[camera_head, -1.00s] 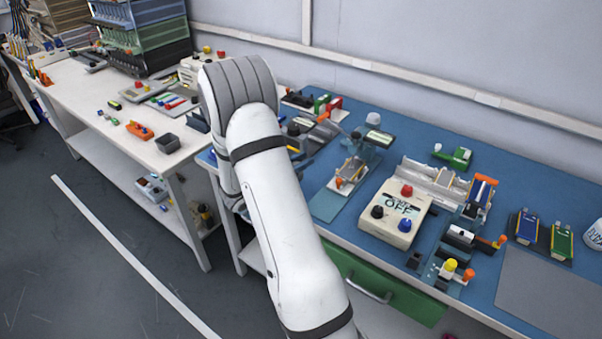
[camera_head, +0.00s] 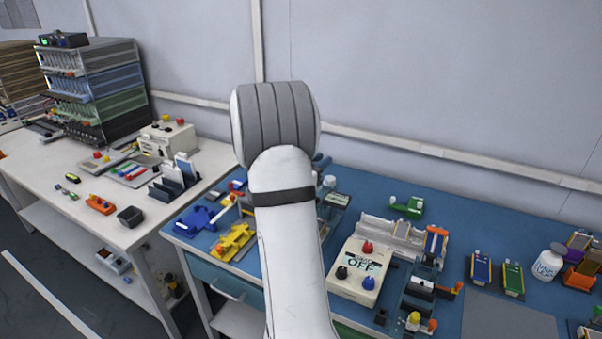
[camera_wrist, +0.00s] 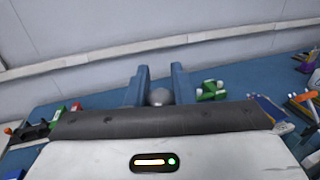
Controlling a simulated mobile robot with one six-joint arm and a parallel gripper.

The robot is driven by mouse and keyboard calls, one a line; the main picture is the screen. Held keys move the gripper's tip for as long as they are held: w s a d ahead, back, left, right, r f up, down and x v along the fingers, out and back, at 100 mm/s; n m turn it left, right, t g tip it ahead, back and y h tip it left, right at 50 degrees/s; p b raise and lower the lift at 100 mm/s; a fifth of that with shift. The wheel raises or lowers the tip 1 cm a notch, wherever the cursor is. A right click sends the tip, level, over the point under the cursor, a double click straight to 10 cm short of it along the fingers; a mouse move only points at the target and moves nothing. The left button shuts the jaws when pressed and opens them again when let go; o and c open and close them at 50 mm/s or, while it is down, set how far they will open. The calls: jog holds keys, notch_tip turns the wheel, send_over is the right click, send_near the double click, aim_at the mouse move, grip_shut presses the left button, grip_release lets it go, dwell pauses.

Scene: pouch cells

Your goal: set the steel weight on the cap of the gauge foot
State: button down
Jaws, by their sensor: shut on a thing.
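My gripper shows in the wrist view as two blue fingers (camera_wrist: 162,84) over the blue bench. It is shut on a round grey piece, the steel weight (camera_wrist: 160,97), low between the fingers. In the head view my arm hides most of the gripper and the weight; only a bit of blue finger (camera_head: 320,161) shows beside the grey wrist. I cannot pick out the gauge foot or its cap for sure. A small pale dome (camera_head: 329,182) stands on the bench just right of my arm.
The blue bench (camera_head: 500,215) carries a white control box (camera_head: 358,270), a green fixture (camera_head: 408,207), a yellow fixture (camera_head: 232,241) and a white bottle (camera_head: 547,263). A grey mat (camera_head: 505,320) lies bare at front right. A wall with a pale rail stands behind.

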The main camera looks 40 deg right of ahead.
jog(key=shift+d+r+b, duration=0.1)
jog(key=shift+d+b, duration=0.05)
jog(key=shift+b, duration=0.25)
notch_tip(320, 180, down, 6)
jog(key=b, duration=0.5)
jog(key=shift+r, duration=0.15)
jog(key=shift+b, duration=0.3)
dwell(1.2)
jog(key=shift+f+b, duration=0.65)
jog(key=shift+b, duration=0.05)
jog(key=c, duration=1.2)
grip_release()
jog(key=shift+s, duration=0.1)
jog(key=shift+f, duration=0.1)
jog(key=shift+s+a+b, duration=0.15)
jog(key=shift+a+b, duration=0.05)
jog(key=shift+a, duration=1.8)
jog(key=shift+s+a+b, duration=0.15)
jog(key=shift+a, duration=1.8)
